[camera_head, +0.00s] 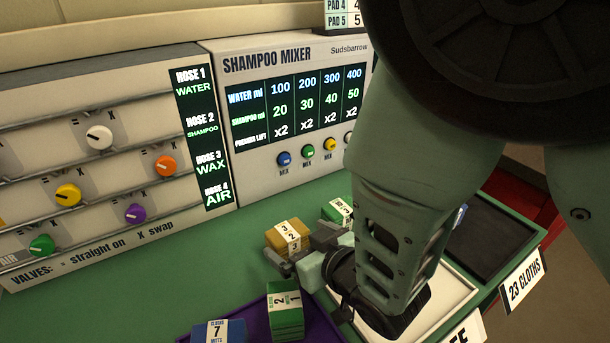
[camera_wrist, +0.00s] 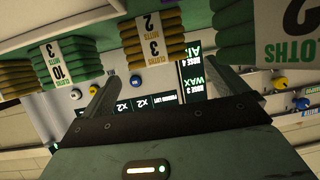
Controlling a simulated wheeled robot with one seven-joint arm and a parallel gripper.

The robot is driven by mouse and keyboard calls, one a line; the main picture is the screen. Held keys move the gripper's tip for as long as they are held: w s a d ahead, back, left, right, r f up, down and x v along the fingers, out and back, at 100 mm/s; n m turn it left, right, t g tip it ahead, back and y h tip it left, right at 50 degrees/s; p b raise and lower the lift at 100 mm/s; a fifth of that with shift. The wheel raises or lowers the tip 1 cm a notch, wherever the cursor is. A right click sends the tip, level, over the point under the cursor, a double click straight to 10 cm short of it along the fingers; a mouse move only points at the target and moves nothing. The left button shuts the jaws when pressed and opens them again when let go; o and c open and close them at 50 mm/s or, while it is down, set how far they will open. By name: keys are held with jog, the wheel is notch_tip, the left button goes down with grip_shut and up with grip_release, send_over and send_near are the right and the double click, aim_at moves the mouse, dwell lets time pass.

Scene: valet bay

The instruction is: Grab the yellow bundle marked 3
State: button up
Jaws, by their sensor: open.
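The yellow bundle marked 3 (camera_head: 283,243) stands on the green counter in the head view, its white label band showing a 3. In the wrist view the yellow bundle (camera_wrist: 152,38) appears upside down at upper centre, with "CLOTHS 3" on its band. My gripper (camera_head: 302,250) is open, its two fingers apart close to the near side and right side of the bundle in the head view. In the wrist view the fingers of my gripper (camera_wrist: 174,84) point toward the mixer, below the bundle in the picture. I cannot tell whether either finger touches the bundle.
Another green bundle (camera_head: 336,212) stands close behind the gripper. A dark tray (camera_head: 487,238) lies right. The shampoo mixer (camera_head: 290,110) and valve panel (camera_head: 90,170) stand behind.

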aim_at(287, 231)
jog(key=x, duration=0.3)
jog(key=shift+w+a, duration=0.1)
jog(key=shift+w, duration=0.1)
jog(key=shift+c, duration=0.4)
jog(key=c, duration=1)
jog(key=shift+r, duration=0.1)
jog(key=shift+c, duration=0.2)
